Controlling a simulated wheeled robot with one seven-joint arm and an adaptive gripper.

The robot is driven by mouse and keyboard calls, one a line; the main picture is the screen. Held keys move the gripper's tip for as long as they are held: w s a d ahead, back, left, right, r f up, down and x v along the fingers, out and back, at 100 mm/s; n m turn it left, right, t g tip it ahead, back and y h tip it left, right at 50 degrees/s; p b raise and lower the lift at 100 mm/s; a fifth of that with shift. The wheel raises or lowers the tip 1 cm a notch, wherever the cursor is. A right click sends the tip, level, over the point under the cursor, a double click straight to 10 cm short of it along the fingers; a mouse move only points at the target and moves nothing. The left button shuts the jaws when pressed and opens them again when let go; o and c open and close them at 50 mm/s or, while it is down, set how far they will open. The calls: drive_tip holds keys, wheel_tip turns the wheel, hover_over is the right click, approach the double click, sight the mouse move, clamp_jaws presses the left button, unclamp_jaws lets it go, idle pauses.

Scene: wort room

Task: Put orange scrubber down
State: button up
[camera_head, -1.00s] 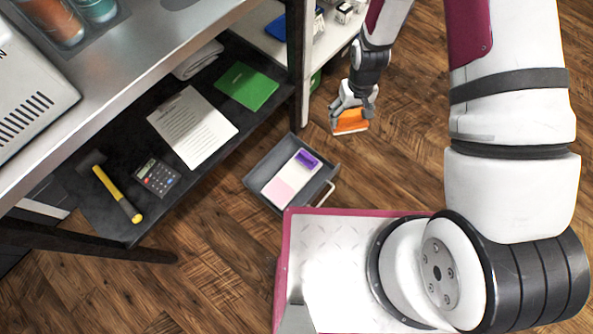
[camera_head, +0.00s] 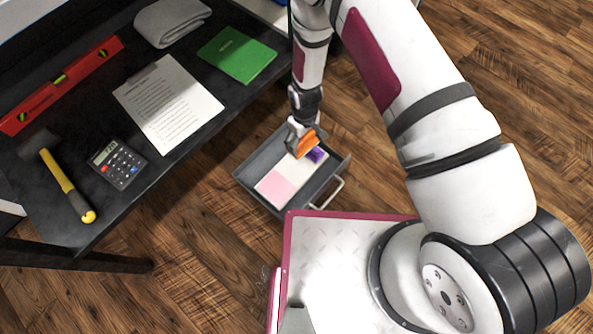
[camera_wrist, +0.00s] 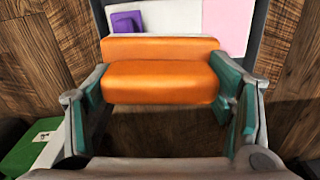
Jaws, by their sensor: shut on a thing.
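My gripper (camera_head: 299,138) is shut on the orange scrubber (camera_head: 307,145) and holds it at the far end of the open grey drawer (camera_head: 243,178). In the wrist view the orange scrubber (camera_wrist: 160,82) sits crosswise between the green-padded fingers of my gripper (camera_wrist: 165,95). The drawer holds a flat white and pink item (camera_head: 275,188) and a small purple item (camera_head: 318,154), which lies close beside the scrubber. I cannot tell the exact height of the scrubber above the drawer.
The drawer's handle (camera_head: 328,193) faces right. A black shelf (camera_head: 90,225) to the left carries a hammer (camera_head: 68,187), a calculator (camera_head: 118,164), a paper (camera_head: 167,105), a green book (camera_head: 237,54), a red level (camera_head: 62,84) and a folded grey cloth (camera_head: 172,22).

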drive_tip(key=shift+n, duration=0.6)
drive_tip(key=f+b, duration=0.1)
drive_tip(key=f, duration=0.1)
drive_tip(key=a+f+b, duration=0.1)
drive_tip(key=f, duration=0.1)
drive_tip(key=s+a+f, duration=0.1)
drive_tip(key=f, duration=0.1)
drive_tip(key=shift+a+b, duration=0.1)
drive_tip(key=shift+b, duration=0.3)
wheel_tip(320, 180, down, 10)
drive_tip(key=b, duration=0.4)
drive_tip(key=shift+r+b, duration=0.1)
drive_tip(key=shift+b, duration=0.2)
drive_tip(key=o, duration=0.8)
wheel_tip(320, 180, up, 12)
drive_tip(key=p, duration=0.5)
